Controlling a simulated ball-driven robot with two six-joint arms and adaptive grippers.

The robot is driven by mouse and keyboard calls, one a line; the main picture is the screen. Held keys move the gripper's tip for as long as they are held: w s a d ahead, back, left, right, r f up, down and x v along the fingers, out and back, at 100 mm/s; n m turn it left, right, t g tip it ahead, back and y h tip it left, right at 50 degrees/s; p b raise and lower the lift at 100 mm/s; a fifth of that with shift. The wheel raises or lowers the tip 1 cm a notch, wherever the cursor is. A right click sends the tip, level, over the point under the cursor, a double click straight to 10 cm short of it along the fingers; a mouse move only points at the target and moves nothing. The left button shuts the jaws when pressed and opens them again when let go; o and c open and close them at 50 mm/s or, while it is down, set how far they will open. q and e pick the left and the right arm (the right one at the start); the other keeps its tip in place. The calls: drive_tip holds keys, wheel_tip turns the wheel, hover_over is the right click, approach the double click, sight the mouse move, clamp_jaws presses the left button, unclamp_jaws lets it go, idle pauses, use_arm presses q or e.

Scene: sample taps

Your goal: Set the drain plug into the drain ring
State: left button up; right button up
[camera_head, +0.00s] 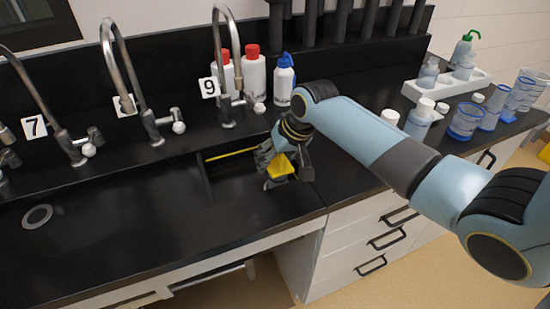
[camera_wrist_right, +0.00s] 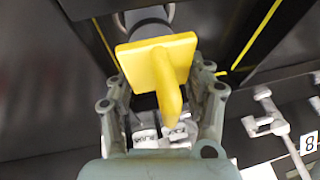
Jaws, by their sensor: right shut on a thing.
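My right gripper (camera_head: 284,160) is shut on the drain plug (camera_head: 279,168), which has a yellow grip. In the right wrist view the plug's yellow square plate and upright tab (camera_wrist_right: 157,58) sit between the fingers of the right gripper (camera_wrist_right: 160,75), with a grey rounded part beyond the plate. The plug is over the right end of the black sink area, below tap 9. A pale grey ring (camera_head: 24,222), which looks like the drain ring, lies flat in the black surface at the far left, well apart from the plug. My left gripper is not in view.
Curved metal taps (camera_head: 128,75) with number tags line the back. Red-capped bottles (camera_head: 254,77) and a blue-and-white bottle (camera_head: 284,80) stand behind the gripper. Beakers (camera_head: 465,120) and a white rack (camera_head: 447,87) are at right. The black surface between plug and ring is clear.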

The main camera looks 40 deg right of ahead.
drive_tip(key=shift+f, duration=0.2)
drive_tip(key=o, duration=1.1)
drive_tip(key=shift+r, duration=0.3)
drive_tip(key=v, duration=1.2)
drive_tip(key=shift+p, duration=0.35)
